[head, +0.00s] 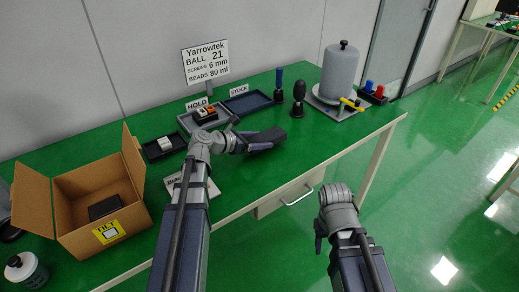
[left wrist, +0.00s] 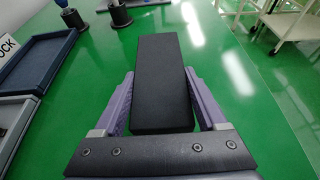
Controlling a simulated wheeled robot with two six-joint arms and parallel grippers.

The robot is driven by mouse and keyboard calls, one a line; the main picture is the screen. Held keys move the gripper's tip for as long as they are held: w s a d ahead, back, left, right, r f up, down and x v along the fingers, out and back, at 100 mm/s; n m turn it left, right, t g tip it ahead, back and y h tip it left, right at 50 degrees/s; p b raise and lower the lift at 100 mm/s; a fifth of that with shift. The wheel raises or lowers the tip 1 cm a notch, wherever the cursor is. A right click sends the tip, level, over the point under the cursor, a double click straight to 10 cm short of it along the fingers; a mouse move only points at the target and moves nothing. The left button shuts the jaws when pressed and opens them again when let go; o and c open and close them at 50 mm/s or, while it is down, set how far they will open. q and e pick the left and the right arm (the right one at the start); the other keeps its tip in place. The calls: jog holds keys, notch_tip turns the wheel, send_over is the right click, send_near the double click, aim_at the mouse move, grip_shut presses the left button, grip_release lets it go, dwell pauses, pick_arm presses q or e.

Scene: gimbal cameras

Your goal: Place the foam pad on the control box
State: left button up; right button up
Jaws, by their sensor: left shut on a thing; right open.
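The foam pad (left wrist: 161,75) is a black rectangular block between the two purple fingers of my left gripper (left wrist: 160,105), which is shut on it. In the head view the pad (head: 274,135) shows as a dark piece at the tip of my left gripper (head: 262,142), over the green table. I cannot tell for sure which thing is the control box. A black box-shaped thing (head: 104,207) lies inside the open carton. My right gripper (head: 320,232) is in front of the table's edge, open and mostly hidden by its own wrist.
The open carton (head: 84,235) with a TILT label stands at left. The HOLD tray (head: 184,122) holds a small orange-and-white item (head: 205,114); the STOCK tray (head: 249,103) looks empty. A grey cylinder (head: 340,72) stands at back right. Bare green table lies around the pad.

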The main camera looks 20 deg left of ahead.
pick_arm(q)
jog(key=shift+f+b, duration=0.75)
jog(key=shift+f, duration=0.45)
jog(key=shift+f, duration=0.25)
jog(key=o, duration=1.3)
jog(key=shift+r, duration=0.1)
jog(key=shift+c, duration=0.2)
jog(key=shift+r, duration=0.1)
